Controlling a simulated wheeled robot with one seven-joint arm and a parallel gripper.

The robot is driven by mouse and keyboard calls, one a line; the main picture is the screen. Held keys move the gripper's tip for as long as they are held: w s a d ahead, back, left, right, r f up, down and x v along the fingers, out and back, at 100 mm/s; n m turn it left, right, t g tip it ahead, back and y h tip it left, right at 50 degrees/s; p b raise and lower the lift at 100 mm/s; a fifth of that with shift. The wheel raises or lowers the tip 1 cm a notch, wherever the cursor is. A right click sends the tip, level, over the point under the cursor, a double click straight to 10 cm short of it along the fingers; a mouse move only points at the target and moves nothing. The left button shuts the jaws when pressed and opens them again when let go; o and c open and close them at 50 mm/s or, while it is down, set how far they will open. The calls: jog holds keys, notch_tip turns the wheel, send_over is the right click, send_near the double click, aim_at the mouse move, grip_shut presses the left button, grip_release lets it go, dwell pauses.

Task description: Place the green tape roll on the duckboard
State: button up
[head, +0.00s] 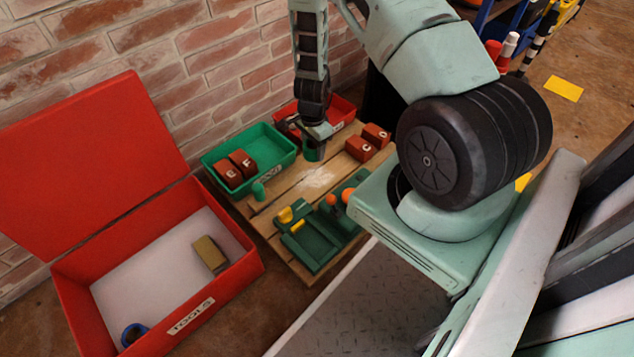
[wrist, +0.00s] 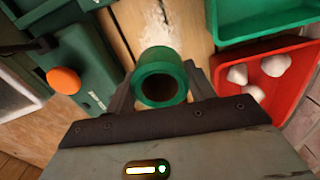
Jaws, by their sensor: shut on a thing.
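The green tape roll (wrist: 163,62) is between the two fingers of my gripper (wrist: 160,85) in the wrist view, its round opening facing the camera. My gripper is shut on it. In the head view the tape roll (head: 313,152) shows below my gripper (head: 314,137), over the wooden slatted duckboard (head: 308,182). The duckboard's pale slats (wrist: 185,25) also show behind the roll in the wrist view. I cannot tell whether the roll touches the slats.
An open red toolbox (head: 255,265) is at left.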

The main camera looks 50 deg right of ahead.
jog(key=m+b, duration=0.1)
jog(key=b, duration=0.3)
send_over(317, 178)
notch_tip(317, 178, down, 8)
jog(key=shift+w+r, duration=0.1)
jog(key=shift+r, duration=0.15)
jog(key=shift+f+b, duration=1.25)
jog(key=shift+f, duration=0.65)
jog(key=shift+r, duration=0.1)
jog(key=o, duration=1)
